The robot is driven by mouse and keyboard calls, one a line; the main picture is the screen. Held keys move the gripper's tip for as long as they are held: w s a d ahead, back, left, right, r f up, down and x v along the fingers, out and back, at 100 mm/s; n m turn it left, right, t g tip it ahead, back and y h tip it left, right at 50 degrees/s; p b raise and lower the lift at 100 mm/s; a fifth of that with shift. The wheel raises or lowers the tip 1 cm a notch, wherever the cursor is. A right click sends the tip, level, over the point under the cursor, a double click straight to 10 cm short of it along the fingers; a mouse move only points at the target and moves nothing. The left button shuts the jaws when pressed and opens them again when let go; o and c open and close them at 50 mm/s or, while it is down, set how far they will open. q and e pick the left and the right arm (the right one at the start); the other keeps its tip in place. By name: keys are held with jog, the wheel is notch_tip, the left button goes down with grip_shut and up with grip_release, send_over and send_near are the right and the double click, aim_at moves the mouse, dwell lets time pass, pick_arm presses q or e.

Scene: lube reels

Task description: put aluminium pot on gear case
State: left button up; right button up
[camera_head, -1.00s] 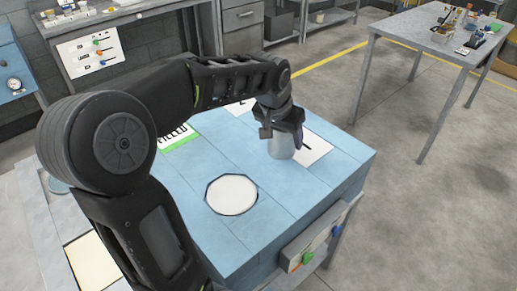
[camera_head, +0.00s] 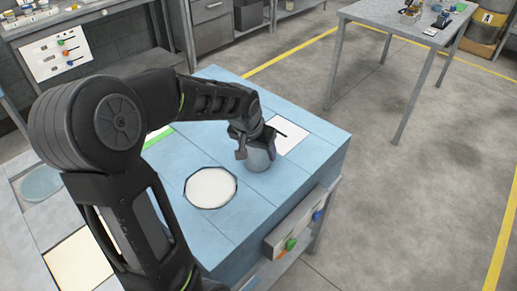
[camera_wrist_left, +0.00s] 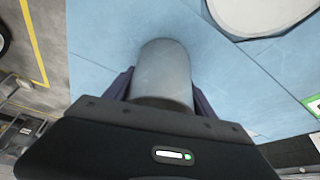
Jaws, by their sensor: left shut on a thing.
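The aluminium pot, a plain grey cylinder (camera_head: 261,158), is gripped by my left gripper (camera_head: 256,140) above the blue worktop. In the left wrist view the pot (camera_wrist_left: 163,72) sits between the two dark fingers (camera_wrist_left: 162,92), which are shut on it. Whether its base touches the worktop I cannot tell. A white round disc with a dark angular outline (camera_head: 211,187) lies on the worktop, left of and nearer than the pot; its edge also shows in the left wrist view (camera_wrist_left: 262,12). I cannot tell which thing is the gear case. My right gripper is not in view.
The blue worktop (camera_head: 262,205) has bare room around the disc. A white rectangular panel (camera_head: 292,138) lies right of the pot. A control box with colored knobs (camera_head: 283,238) is on the front side. A grey table (camera_head: 395,28) stands at the back right.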

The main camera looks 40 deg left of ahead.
pick_arm(q)
jog(key=shift+f, duration=0.25)
jog(key=o, duration=1.5)
jog(key=shift+r, duration=0.15)
jog(key=shift+c, duration=0.2)
jog(key=shift+r, duration=0.1)
jog(key=shift+r, duration=0.2)
jog(key=v, duration=1.1)
jog(key=shift+s+r, duration=0.3)
jog(key=shift+s, duration=0.05)
jog(key=shift+d, duration=0.1)
